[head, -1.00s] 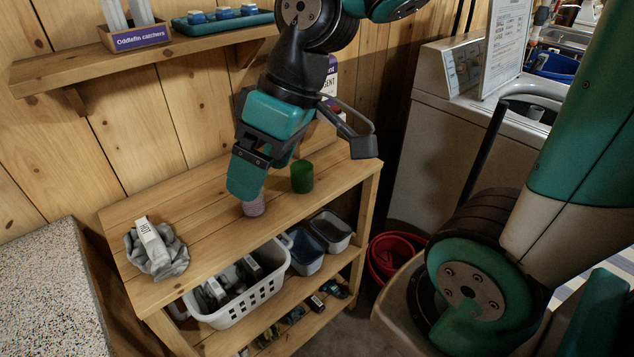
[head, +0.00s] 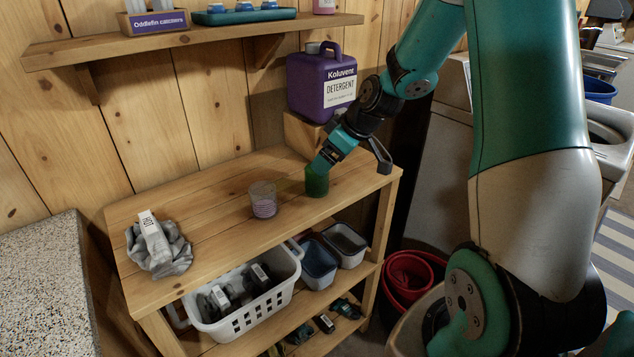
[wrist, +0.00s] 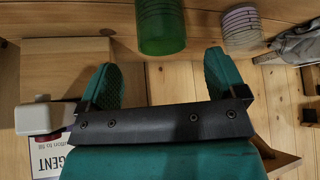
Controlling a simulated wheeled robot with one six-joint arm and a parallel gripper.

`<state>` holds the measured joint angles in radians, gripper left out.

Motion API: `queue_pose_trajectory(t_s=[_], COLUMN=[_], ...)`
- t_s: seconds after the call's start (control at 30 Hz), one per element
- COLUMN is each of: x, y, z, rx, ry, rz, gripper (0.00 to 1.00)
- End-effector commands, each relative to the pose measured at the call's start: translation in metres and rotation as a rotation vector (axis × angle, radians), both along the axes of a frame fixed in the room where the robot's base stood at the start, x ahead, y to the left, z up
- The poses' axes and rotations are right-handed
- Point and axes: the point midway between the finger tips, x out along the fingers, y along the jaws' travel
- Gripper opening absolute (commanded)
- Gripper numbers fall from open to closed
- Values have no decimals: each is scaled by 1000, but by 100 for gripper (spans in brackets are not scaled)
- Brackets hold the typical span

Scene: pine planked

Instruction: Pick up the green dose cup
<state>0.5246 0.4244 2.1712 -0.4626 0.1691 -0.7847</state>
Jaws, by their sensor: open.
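The green dose cup (head: 316,182) stands upright on the wooden table top, near its right end. It also shows at the top middle of the wrist view (wrist: 161,27). My gripper (head: 322,165) is at the cup's upper part in the head view, partly covering its rim. In the wrist view my gripper (wrist: 160,70) is open and empty, its two teal fingers spread wide. The cup lies ahead of the gap, beyond the fingertips. Whether a finger touches it I cannot tell.
A clear striped cup (head: 263,200) stands left of the green one. A grey glove bundle (head: 160,247) lies farther left. A purple detergent jug (head: 318,85) stands behind my gripper on a wooden block. A wall shelf (head: 200,38) hangs above.

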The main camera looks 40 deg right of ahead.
Motion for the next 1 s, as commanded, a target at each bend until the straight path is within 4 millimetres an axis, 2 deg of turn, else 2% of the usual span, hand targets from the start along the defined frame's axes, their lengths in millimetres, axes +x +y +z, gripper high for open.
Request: queue_pose_trajectory(t_s=[0.1,0.33,0.6,0.87,0.9,1.0], x=[8,18,37,40,40,40], y=[4,10,20,21,21,21], z=[-15,-27,-58,-63,-63,-63], rx=[2,2,1,0,0,0], ry=[4,2,3,0,0,0], rz=[1,2,1,-1,-1,-1], gripper=[90,90,90,90,88,65])
